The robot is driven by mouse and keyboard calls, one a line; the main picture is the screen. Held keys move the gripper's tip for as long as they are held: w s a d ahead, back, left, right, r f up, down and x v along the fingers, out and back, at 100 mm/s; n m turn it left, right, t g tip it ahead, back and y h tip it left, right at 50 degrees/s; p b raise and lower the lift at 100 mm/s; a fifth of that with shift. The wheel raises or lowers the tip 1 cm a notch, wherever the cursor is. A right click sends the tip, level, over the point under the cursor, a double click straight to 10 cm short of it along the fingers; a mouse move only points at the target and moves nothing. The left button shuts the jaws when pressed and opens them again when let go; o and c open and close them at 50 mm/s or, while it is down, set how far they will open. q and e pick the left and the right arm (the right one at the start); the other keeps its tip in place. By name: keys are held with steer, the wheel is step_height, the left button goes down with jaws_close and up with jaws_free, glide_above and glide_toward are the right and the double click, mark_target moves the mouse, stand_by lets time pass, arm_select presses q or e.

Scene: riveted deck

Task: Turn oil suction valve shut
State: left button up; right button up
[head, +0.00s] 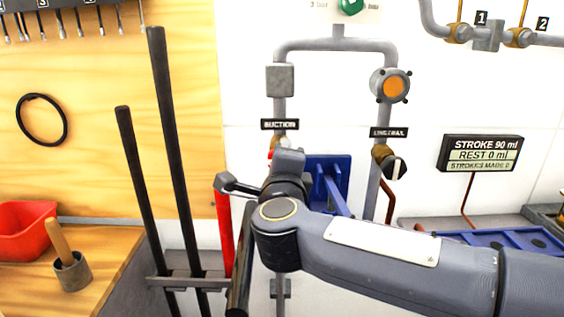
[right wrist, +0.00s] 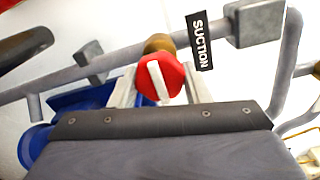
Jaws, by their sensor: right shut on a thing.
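The suction valve has a round red knob (right wrist: 167,78) with a white stripe, on a brass body (right wrist: 158,43) on a grey pipe. A black SUCTION label (right wrist: 200,42) is beside it in the right wrist view and on the pipe in the head view (head: 280,124). My right gripper (right wrist: 158,88) is shut on the red knob, one finger on each side. The white stripe lies roughly crosswise to the pipe. In the head view my right wrist hides most of the knob and the fingers. My left gripper is not in view.
A second valve with a black handle (head: 396,168) is on the pipe to the right. A blue bracket (head: 330,172) sits between the pipes. Two dark bars (head: 172,130) stand left of my wrist, near a red tube (head: 223,235). A display (head: 480,154) reads REST 0 ml.

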steer(key=o, duration=1)
steer(key=shift+s, duration=0.1)
steer(key=s, duration=0.7)
steer(key=shift+s, duration=0.3)
steer(key=shift+f, duration=0.1)
